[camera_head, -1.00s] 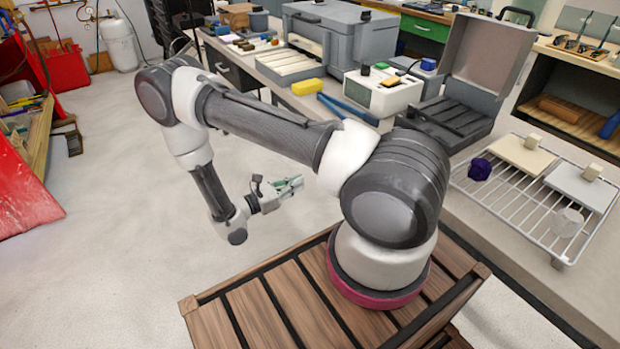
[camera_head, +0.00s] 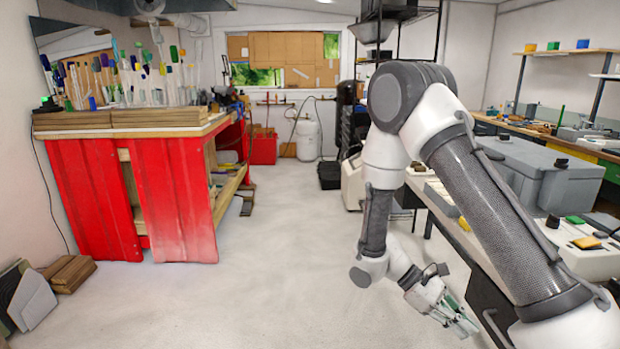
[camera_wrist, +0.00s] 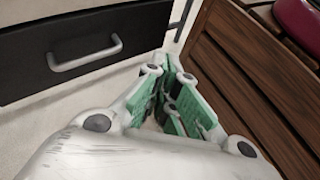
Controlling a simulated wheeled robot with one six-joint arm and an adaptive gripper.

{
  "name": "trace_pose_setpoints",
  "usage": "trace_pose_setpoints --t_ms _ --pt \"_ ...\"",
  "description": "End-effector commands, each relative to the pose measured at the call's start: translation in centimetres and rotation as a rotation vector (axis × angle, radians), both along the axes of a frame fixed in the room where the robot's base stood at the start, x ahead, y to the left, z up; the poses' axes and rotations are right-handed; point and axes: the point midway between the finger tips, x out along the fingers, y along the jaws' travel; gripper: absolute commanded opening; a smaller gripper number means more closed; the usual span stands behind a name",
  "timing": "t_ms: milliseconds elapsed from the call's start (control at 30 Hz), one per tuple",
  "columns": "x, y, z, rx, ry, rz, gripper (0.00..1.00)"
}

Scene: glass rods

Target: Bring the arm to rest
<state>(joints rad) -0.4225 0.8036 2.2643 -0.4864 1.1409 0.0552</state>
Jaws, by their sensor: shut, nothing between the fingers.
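My gripper (camera_head: 456,318) hangs low over the pale floor at the lower right of the head view, on the folded arm. Its green-lined fingers are closed and hold nothing. In the wrist view the gripper (camera_wrist: 172,92) points down into the gap between a dark drawer front and a slatted wooden surface. The fingers appear clear of both.
A workbench with grey machines (camera_head: 525,170) runs along the right. A red bench (camera_head: 175,190) with glass rods stands at the left. A drawer handle (camera_wrist: 85,55) and wooden slats (camera_wrist: 250,75) flank the gripper. The middle floor (camera_head: 270,250) is clear.

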Motion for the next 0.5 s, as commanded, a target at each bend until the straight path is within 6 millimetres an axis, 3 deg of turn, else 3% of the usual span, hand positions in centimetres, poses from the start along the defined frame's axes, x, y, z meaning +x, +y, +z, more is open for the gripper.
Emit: trace_pose_setpoints --t_ms 100,500 --pt "-0.6 0.5 4.2 0.11 -0.146 -0.131 0.0" --pt "-3.8 1.1 16.0 0.447 -0.645 -0.482 0.0"
